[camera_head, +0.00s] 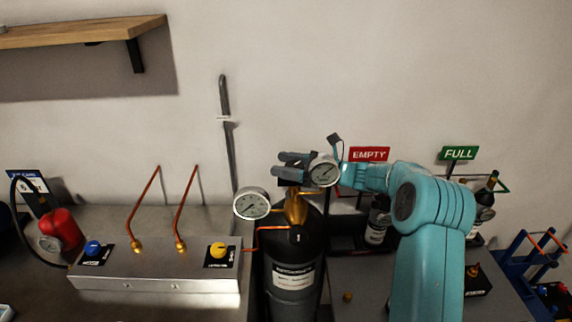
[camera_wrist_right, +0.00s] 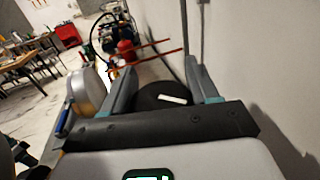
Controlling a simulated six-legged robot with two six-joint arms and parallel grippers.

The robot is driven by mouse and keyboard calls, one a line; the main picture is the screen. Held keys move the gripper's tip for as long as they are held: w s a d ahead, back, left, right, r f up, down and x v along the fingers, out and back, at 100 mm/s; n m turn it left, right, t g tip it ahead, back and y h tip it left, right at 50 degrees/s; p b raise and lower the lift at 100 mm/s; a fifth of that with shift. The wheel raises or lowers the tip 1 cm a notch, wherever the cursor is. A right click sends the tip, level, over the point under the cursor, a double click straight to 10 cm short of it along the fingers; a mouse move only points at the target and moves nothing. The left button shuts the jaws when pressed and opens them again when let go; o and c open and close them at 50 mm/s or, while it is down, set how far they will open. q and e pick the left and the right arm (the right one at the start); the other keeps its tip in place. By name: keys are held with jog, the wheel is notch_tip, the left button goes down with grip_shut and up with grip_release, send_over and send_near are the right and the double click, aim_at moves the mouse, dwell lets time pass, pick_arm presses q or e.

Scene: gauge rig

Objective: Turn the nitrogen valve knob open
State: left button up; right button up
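A black gas cylinder (camera_head: 291,255) with a white label stands at the centre, with a brass valve body (camera_head: 297,207) and two round gauges on top. My right gripper (camera_head: 279,164) is at the top of the valve, pointing left, partly behind the right gauge (camera_head: 324,171). Its two fingers are apart. In the right wrist view, a black round part (camera_wrist_right: 160,97) with a white strip shows between the fingers; it looks like a knob, but I cannot tell whether the fingers touch it. The label text is too small to read. My left gripper is not in view.
A metal panel box (camera_head: 160,284) with a blue knob (camera_head: 93,248), a yellow knob (camera_head: 217,250) and copper pipes stands left. The left gauge (camera_head: 251,203) sits close to the gripper. Behind are a red EMPTY sign (camera_head: 369,154) and a green FULL sign (camera_head: 458,153).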

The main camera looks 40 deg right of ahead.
jog(key=shift+s+a+r+n+g+y+p, duration=0.1)
jog(key=shift+n+g+y+p, duration=0.55)
jog(key=shift+y+p, duration=0.15)
jog(key=shift+s+r+n+g+y+p, duration=0.1)
jog(key=shift+n+g+y+p, duration=0.5)
jog(key=shift+y, duration=0.2)
jog(key=shift+s+a+f+n+g+y+p, duration=0.1)
jog(key=shift+s+n+g+y+p, duration=0.05)
jog(key=shift+n+g+y+p, duration=0.7)
jog(key=shift+s+a+n+g+y+p, duration=0.1)
jog(key=shift+n+g+y+p, duration=0.25)
jog(key=shift+n+g+y, duration=0.5)
jog(key=shift+g, duration=0.45)
jog(key=o, duration=0.7)
jog(key=shift+o, duration=1.3)
jog(key=shift+s, duration=0.1)
jog(key=shift+s+d, duration=0.1)
jog(key=shift+w, duration=0.2)
jog(key=shift+f+h, duration=0.1)
jog(key=shift+h, duration=0.2)
